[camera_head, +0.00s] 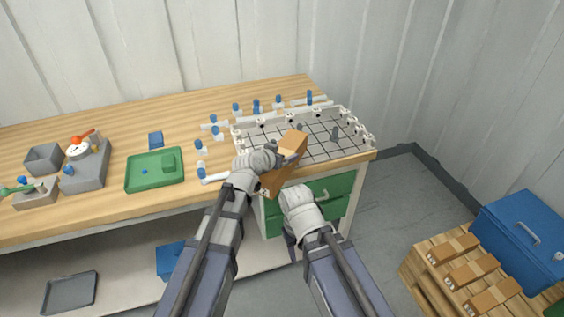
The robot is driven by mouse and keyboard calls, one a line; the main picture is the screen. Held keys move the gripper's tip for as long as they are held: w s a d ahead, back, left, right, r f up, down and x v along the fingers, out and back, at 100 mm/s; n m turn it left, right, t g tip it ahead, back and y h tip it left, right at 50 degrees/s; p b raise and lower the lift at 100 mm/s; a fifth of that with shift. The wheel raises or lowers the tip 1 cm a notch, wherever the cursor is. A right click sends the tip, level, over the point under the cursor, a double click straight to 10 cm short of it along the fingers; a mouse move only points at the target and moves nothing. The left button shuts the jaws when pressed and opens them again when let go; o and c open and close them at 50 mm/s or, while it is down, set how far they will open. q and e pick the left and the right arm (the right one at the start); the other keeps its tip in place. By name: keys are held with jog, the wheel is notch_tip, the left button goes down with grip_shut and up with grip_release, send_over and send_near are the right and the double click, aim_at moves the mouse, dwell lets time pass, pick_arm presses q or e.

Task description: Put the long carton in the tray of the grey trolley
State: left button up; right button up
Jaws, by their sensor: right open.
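The long carton (291,142) is brown and tilted, over the front edge of the bench. My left gripper (288,158) is at its middle, with a finger across its face, and appears shut on it. The carton's far side is hidden. My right gripper (318,196) is open and empty, lower down in front of the green drawers. I cannot make out a grey trolley with a tray in this view.
A white gridded rack (345,151) sits at the bench's right end, with blue-capped vessels (257,107) beside it. A green tray (155,183) lies farther left. A pallet (418,262) with small cartons and a blue box (520,235) stand at right. Floor (385,205) between is clear.

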pick_arm(q)
grip_shut()
notch_tip(320, 180, up, 10)
jog(key=p, duration=1)
jog(key=shift+r, duration=0.1)
jog(key=shift+s, duration=0.1)
dwell(0.9)
